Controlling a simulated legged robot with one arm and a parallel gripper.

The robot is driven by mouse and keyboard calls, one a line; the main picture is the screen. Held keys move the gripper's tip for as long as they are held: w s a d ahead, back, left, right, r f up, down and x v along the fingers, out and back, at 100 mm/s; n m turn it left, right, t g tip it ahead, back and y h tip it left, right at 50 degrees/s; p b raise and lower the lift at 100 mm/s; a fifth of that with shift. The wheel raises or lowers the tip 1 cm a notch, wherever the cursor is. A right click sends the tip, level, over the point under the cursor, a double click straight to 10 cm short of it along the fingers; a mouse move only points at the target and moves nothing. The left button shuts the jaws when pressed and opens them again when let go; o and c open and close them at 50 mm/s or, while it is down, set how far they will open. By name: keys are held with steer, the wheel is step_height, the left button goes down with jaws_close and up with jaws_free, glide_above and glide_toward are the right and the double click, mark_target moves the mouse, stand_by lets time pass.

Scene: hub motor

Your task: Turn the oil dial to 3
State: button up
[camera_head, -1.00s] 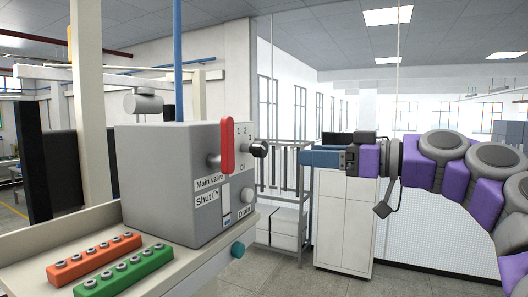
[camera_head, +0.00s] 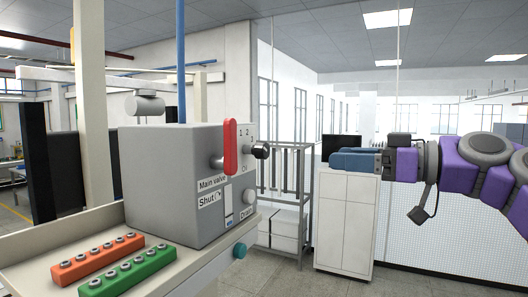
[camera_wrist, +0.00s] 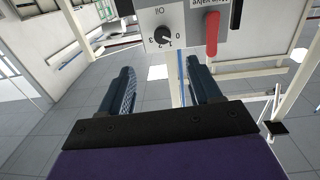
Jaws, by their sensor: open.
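The oil dial is a black round knob (camera_head: 261,151) on the panel face of a grey box (camera_head: 170,180). In the wrist view the dial (camera_wrist: 165,35) appears upside down, with the numbers 0 to 3 around it and the word Oil. Its pointer seems to face the 0 and 1 side, but I cannot tell exactly where. My gripper (camera_head: 335,159) is to the right of the dial, apart from it. In the wrist view my gripper (camera_wrist: 160,75) has its two blue fingers spread and empty, with the dial beyond and between their tips.
A red main valve handle (camera_head: 230,147) stands close beside the dial. Orange (camera_head: 98,258) and green (camera_head: 127,273) blocks lie on the bench. Open space separates my gripper from the panel.

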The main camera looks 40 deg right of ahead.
steer(key=shift+w+f, duration=0.1)
steer(key=shift+d, duration=0.25)
steer(key=p+v, duration=1.3)
steer(key=v, duration=0.4)
steer(key=shift+s+p, duration=0.25)
steer(key=shift+p, duration=0.1)
stand_by(0.9)
steer(key=shift+d, duration=0.15)
